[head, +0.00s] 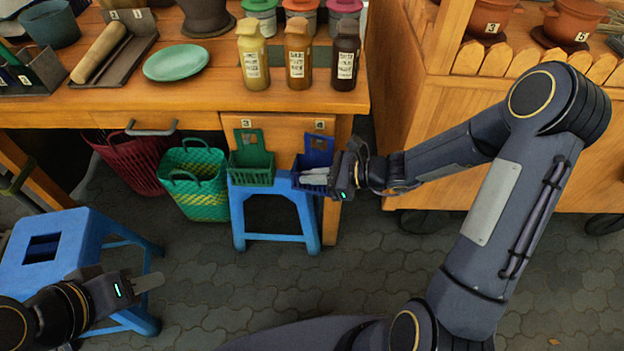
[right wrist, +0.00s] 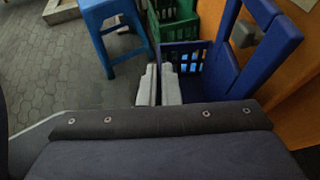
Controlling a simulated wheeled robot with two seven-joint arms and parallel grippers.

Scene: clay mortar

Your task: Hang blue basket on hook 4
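The blue basket (head: 319,150) is upright against the wooden desk front, below the label 4 (head: 320,125). In the right wrist view the blue basket (right wrist: 226,72) has a tall back with an opening, and a grey hook (right wrist: 243,33) shows in that opening. Whether the basket's weight rests on the hook, I cannot tell. My right gripper (head: 316,177) is at the basket's front; in the right wrist view its pale fingers (right wrist: 161,72) are close together with the basket's wall edge between their tips. My left gripper (head: 150,282) is low at the left, empty, away from the basket.
A green basket (head: 251,168) hangs beside it under the label 3 (head: 246,124). A blue stool (head: 270,184) stands beneath. A woven green basket (head: 195,190) and a red basket (head: 130,162) are further left. Bottles (head: 298,60) stand on the desk above. An orange cabinet (head: 420,120) is at right.

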